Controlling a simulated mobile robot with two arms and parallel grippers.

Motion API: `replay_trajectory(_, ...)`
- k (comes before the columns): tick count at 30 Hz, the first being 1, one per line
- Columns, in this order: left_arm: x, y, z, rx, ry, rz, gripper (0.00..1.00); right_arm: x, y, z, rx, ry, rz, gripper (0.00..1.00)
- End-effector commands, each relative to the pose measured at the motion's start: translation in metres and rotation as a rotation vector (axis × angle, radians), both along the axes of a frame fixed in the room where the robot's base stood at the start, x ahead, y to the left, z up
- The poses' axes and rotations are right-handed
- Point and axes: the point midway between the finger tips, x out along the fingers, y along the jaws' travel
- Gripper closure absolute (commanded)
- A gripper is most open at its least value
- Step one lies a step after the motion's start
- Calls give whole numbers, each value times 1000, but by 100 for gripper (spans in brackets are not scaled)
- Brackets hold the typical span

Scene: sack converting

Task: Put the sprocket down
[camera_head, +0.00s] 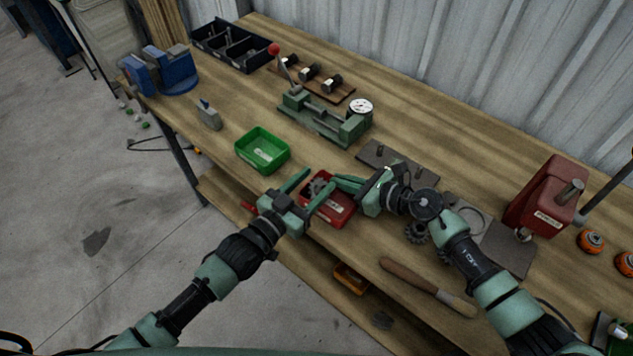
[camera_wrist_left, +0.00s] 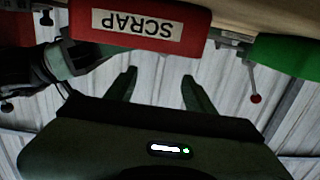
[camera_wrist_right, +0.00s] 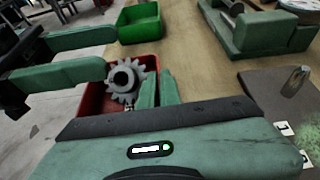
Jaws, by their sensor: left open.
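A grey toothed sprocket (camera_head: 318,187) shows at the red SCRAP bin (camera_head: 338,221); in the right wrist view the sprocket (camera_wrist_right: 125,80) is tilted, its face towards me, inside or just over the bin. My left gripper (camera_head: 317,178) is open, its fingers spread with nothing between them in the left wrist view (camera_wrist_left: 158,75). One of its fingertips is close beside the sprocket. My right gripper (camera_head: 336,181) has its fingers close together beside the bin; the right wrist view (camera_wrist_right: 159,75) shows no object between them. One right finger hides the sprocket's edge, so contact is unclear.
A green bin (camera_head: 262,151) stands left of the red one. A gauge fixture (camera_head: 325,118) is behind. Another gear (camera_head: 416,232) lies under my right arm, near a brush (camera_head: 428,286). A red machine (camera_head: 545,197) stands right. The bench's front edge is close.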

Motion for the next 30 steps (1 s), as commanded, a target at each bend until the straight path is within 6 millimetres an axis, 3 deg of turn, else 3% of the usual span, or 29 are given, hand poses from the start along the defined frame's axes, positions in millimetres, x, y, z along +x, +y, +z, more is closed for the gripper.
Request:
replay_trajectory(9,-61,41,1,3,6,-1,47,0,0,0,0,0,-1,100)
replay_trajectory(15,-84,57,3,3,5,-1,47,0,0,0,0,0,-1,100)
replay_trajectory(26,-90,61,4,1,2,-1,47,0,0,0,1,-1,-1,100)
replay_trajectory(28,-90,61,4,2,3,-1,60,0,0,0,1,-1,-1,100)
replay_trajectory(30,-90,61,4,2,3,-1,63,0,0,0,1,-1,-1,100)
